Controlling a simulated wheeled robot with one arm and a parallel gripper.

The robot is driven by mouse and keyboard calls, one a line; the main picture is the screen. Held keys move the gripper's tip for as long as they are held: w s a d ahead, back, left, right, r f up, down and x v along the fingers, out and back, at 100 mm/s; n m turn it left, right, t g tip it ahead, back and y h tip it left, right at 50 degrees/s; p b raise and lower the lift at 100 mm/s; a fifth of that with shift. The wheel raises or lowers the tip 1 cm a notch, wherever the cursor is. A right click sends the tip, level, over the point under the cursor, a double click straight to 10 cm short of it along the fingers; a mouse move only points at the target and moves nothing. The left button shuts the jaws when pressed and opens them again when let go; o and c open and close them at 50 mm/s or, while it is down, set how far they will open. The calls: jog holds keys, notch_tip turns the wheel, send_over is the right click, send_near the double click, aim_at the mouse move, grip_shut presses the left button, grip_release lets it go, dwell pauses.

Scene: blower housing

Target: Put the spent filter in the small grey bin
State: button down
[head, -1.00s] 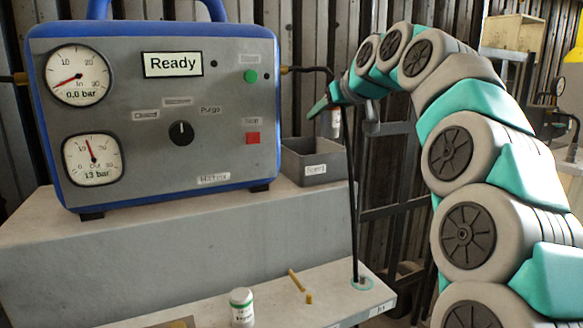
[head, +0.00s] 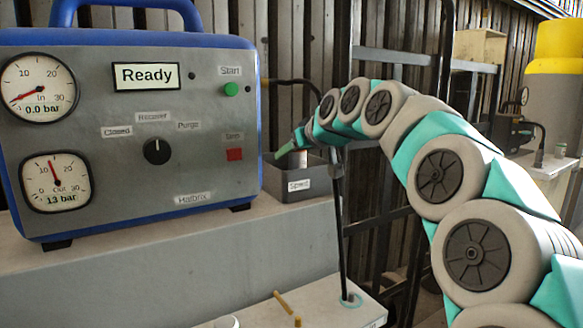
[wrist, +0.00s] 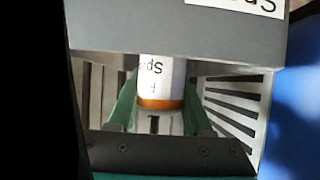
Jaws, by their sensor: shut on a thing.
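The spent filter, a white cylinder with an orange-brown band and partly readable print (wrist: 160,80), is between the green fingers of my gripper (wrist: 160,100) in the wrist view. My gripper is shut on it. In the head view my gripper (head: 285,152) is at the mouth of the small grey bin (head: 318,185), which is labelled "Spent". The filter's pale side (head: 298,159) shows just above the bin's front rim. The bin's grey wall (wrist: 130,25) hides the filter's far end in the wrist view. I cannot tell how deep the filter reaches.
The blue-framed machine (head: 110,215) with gauges and a "Ready" display stands close left of the bin. A thin dark rod (head: 342,240) rises in front, right of the bin. A metal rack (head: 385,215) stands behind.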

aim_at(291, 166)
jog(key=shift+f, duration=1.6)
jog(key=shift+f, duration=0.15)
jog(key=shift+c, duration=1.6)
grip_release()
